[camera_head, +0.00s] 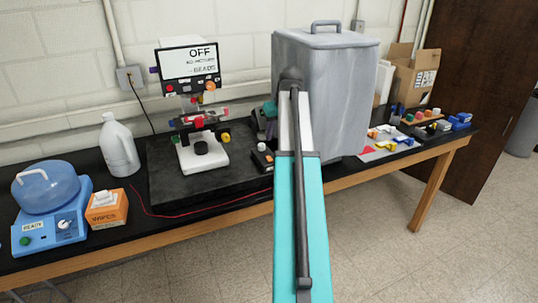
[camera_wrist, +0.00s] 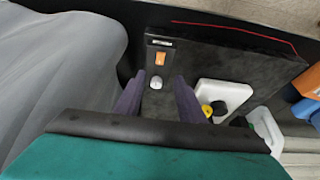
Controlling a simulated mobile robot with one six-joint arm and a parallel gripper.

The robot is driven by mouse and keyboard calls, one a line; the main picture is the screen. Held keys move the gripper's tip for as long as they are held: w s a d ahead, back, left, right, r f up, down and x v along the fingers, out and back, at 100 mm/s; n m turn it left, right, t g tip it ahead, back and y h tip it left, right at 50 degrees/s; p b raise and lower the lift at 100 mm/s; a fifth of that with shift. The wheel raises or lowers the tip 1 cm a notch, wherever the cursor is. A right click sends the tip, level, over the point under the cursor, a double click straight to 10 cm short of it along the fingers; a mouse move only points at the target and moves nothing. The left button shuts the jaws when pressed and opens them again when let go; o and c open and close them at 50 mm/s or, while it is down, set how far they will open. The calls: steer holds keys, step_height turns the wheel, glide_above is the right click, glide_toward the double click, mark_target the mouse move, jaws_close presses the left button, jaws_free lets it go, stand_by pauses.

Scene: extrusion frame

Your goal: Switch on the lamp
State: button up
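A small black control box (camera_head: 262,157) lies on the dark slab beside the microscope; it also shows in the wrist view (camera_wrist: 150,50). My gripper (camera_wrist: 159,77) is open and empty above the box. In the wrist view its two purple-grey fingers lie on either side of the knob, with the switch just beyond the fingertips. I cannot tell their height above it.
A large grey covered case (camera_head: 330,85) stands close to the right of my gripper. A red wire (camera_head: 190,213) runs along the bench front. A white jug (camera_head: 119,147), a wipes box (camera_head: 106,209) and a blue device (camera_head: 50,212) stand on the left.

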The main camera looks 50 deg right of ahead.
mark_target(269, 158)
steer(key=shift+f, duration=0.15)
steer(key=shift+p+x, duration=2.55)
steer(key=shift+x, duration=4.25)
